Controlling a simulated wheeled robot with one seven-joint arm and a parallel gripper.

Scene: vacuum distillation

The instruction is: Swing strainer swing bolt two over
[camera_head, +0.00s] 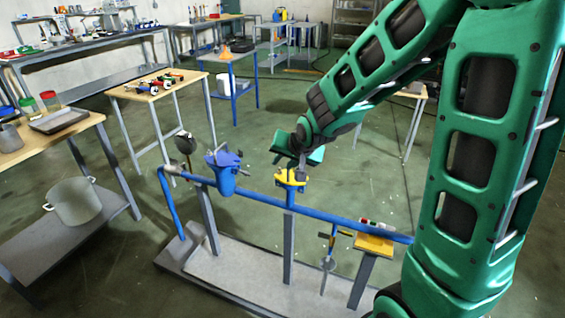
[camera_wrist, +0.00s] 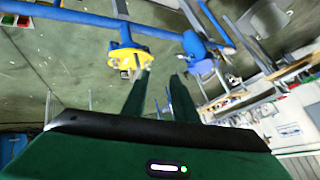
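The blue strainer (camera_head: 222,174) stands on the blue pipe line, left of centre in the head view. Its lid area has small projecting parts, but I cannot tell the separate swing bolts apart. It also shows at upper right of centre in the wrist view (camera_wrist: 196,46). My gripper (camera_wrist: 162,74) points toward the pipe line, its two green fingers apart with nothing between them. In the head view my gripper (camera_head: 301,168) is right of the strainer, close to the yellow fitting (camera_head: 290,184); my wrist partly hides the fingers. The yellow fitting (camera_wrist: 127,56) lies just beyond the left finger in the wrist view.
The blue pipe (camera_head: 258,203) runs across posts on a grey base (camera_head: 240,270). A round dark gauge (camera_head: 185,143) stands at its left end. A wooden table (camera_head: 158,85) is behind; a pot (camera_head: 74,202) is at left.

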